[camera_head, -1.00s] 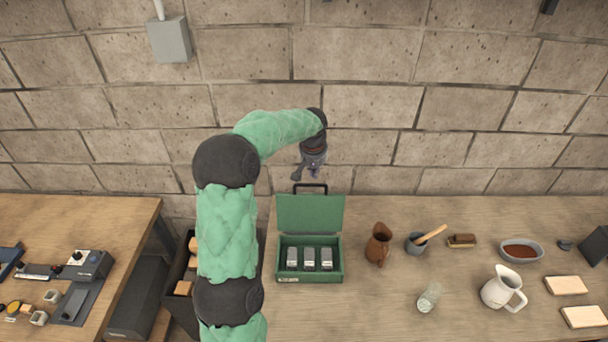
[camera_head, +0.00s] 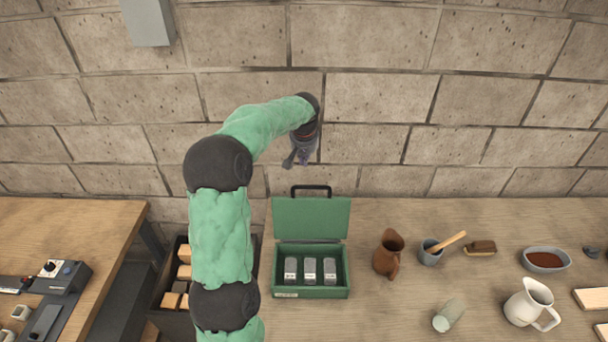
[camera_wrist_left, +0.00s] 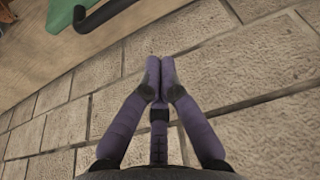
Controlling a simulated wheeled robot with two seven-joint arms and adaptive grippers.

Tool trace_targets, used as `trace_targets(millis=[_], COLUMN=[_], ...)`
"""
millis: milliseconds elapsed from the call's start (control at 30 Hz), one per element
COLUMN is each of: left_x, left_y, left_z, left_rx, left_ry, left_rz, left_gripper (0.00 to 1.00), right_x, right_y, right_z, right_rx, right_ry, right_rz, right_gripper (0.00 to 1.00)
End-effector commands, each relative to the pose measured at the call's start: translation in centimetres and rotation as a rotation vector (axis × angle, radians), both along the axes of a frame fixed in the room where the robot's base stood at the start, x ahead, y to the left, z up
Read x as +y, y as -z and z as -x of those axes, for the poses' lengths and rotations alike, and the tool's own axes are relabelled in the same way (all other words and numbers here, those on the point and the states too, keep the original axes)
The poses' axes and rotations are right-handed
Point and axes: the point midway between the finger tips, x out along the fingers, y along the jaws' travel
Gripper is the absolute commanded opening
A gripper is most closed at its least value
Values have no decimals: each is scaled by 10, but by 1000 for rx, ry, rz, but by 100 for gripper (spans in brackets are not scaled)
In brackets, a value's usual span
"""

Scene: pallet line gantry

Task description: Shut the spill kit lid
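The green spill kit (camera_head: 311,293) stands on the wooden table with its lid (camera_head: 310,218) open, raised at the back towards the wall. A black handle (camera_head: 311,190) sits on the lid's upper edge. Several grey items are not hidden; three silver-grey blocks (camera_head: 310,270) stand inside the box. My left gripper (camera_head: 290,163) is in the air above and behind the lid, close to the wall, and touches nothing. In the left wrist view its purple fingers (camera_wrist_left: 160,75) are together and empty. The lid's green corner (camera_wrist_left: 62,14) and handle (camera_wrist_left: 100,18) show at that view's top left. My right gripper is out of view.
A brown jug (camera_head: 388,254), a grey cup (camera_head: 431,252) with a wooden stick, a brush (camera_head: 481,248), a glass (camera_head: 448,315) and a white pitcher (camera_head: 530,303) stand right of the kit. A dark crate of blocks (camera_head: 170,311) is at left. The brick wall is close behind.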

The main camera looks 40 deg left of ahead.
Motion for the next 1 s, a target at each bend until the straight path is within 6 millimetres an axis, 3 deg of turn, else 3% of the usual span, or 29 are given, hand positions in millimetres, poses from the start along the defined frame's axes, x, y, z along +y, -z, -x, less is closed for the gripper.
trace_targets(millis=[633, 700, 1000], left_x=[19, 13, -3], left_y=[96, 86, 77], left_z=[-22, -15, 4], left_rx=[5, -1, -1], left_ry=[1, 1, 0], left_rz=[2, -1, 1], left_gripper=[0, 0, 0], right_x=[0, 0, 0], right_y=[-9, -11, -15], right_z=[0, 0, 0], right_rx=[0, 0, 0], right_ry=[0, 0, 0], right_rz=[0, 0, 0], right_gripper=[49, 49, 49])
